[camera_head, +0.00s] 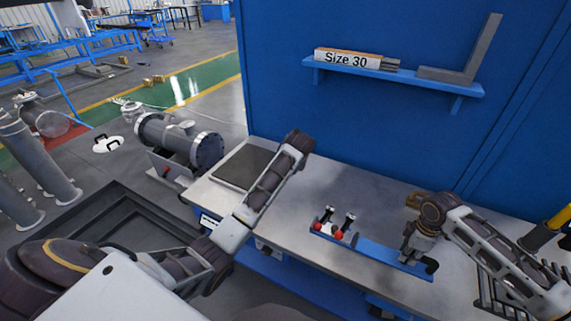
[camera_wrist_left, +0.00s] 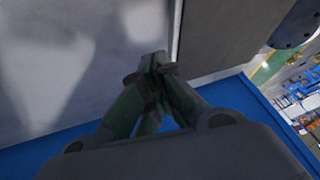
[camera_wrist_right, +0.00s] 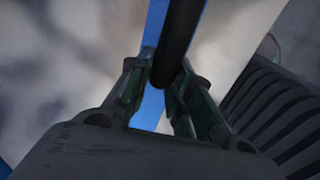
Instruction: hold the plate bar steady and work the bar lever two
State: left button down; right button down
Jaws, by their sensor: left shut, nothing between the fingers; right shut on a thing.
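The blue plate bar (camera_head: 372,253) lies on the grey bench top. Two small levers or clamps with dark tops and red knobs (camera_head: 338,235) stand at its left end; I cannot tell which is lever two. My right gripper (camera_head: 413,258) is at the bar's right end. In the right wrist view my right gripper (camera_wrist_right: 166,78) is shut on a dark round handle (camera_wrist_right: 182,30), with blue of the bar below. In the left wrist view my left gripper (camera_wrist_left: 155,68) is shut and empty above the bench, away from the bar. The left fingers are hidden in the head view.
A dark flat pad (camera_head: 245,167) lies at the bench's left end. A wall shelf (camera_head: 400,77) holds a "Size 30" box (camera_head: 347,58) and a grey angle piece (camera_head: 478,55). A ribbed grey part (camera_wrist_right: 275,110) is close beside my right gripper. The bench behind the levers is clear.

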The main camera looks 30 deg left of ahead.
pick_arm(q)
jog(key=a+f+y, duration=0.1)
jog(key=a, duration=0.3)
jog(key=a+f+y, duration=0.1)
jog(key=a, duration=0.4)
jog(key=a+f+n+y, duration=0.1)
jog(key=a, duration=0.4)
jog(key=shift+w+f+y, duration=0.3)
pick_arm(e)
jog(key=c, duration=1.2)
grip_release()
jog(key=shift+r, duration=0.1)
jog(key=shift+r, duration=5.9)
